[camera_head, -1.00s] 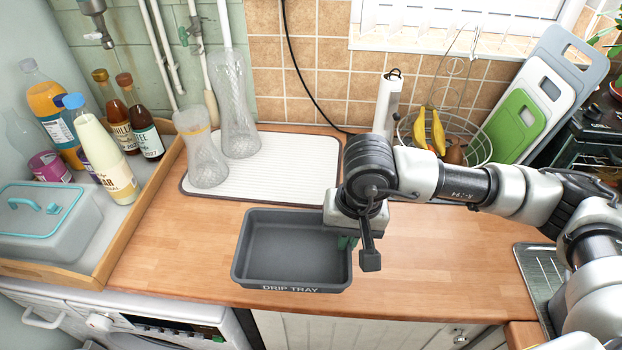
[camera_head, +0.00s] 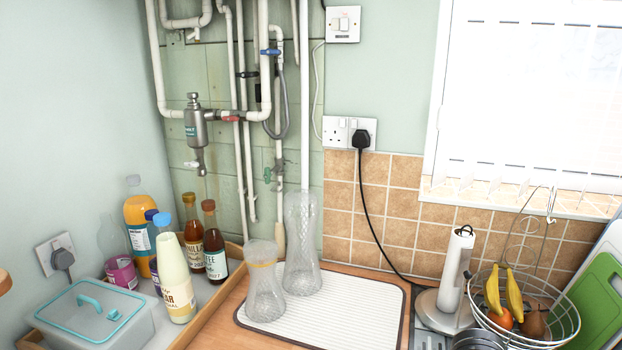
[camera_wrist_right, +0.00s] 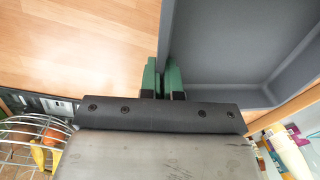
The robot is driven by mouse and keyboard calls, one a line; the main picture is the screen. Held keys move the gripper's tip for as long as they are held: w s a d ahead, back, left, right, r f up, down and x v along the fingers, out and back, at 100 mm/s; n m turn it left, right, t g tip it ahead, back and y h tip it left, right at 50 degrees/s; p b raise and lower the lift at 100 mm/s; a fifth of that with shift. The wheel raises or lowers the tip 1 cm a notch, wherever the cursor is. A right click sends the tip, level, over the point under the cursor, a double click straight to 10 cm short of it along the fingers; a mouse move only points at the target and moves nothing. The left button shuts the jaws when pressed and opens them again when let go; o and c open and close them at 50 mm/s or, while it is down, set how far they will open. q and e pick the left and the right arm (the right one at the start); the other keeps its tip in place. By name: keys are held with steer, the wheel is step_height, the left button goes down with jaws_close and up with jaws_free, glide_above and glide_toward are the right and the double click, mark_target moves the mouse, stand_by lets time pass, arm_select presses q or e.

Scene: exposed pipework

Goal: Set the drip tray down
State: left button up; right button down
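The grey drip tray (camera_wrist_right: 235,45) shows in the right wrist view, at the right of the picture. My right gripper (camera_wrist_right: 161,68) has its two green-padded fingers close on either side of the tray's side wall. The gripper looks shut on that wall. The wooden worktop (camera_wrist_right: 75,45) shows beside the tray; I cannot tell whether the tray touches it. The tray is outside the head view now. My left gripper is in neither view.
In the head view, a white ribbed mat (camera_head: 350,318) holds two clear vessels (camera_head: 302,245). Bottles (camera_head: 175,270) and a lidded box (camera_head: 95,318) stand at left. A wire fruit basket (camera_head: 525,305) is at right. Pipes (camera_head: 240,100) run up the wall.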

steer(key=s+d+r+m+b, duration=0.3)
steer(key=d+m+b, duration=0.1)
steer(key=d, duration=0.6)
steer(key=w+a+f+p, duration=0.1)
steer(key=w+a+f, duration=0.1)
steer(key=w, duration=0.1)
steer(key=w+a+f+p, duration=0.1)
steer(key=w+a+f, duration=0.1)
steer(key=w, duration=0.2)
steer(key=w+a+f+p, duration=0.1)
steer(key=w+a+f, duration=0.1)
steer(key=w, duration=0.1)
steer(key=shift+w+f, duration=0.15)
steer(key=shift+f, duration=0.1)
step_height(320, 180, down, 4)
steer(key=shift+r+p, duration=0.1)
steer(key=shift+p, duration=0.9)
steer(key=shift+f, duration=0.2)
steer(key=shift+f, duration=0.1)
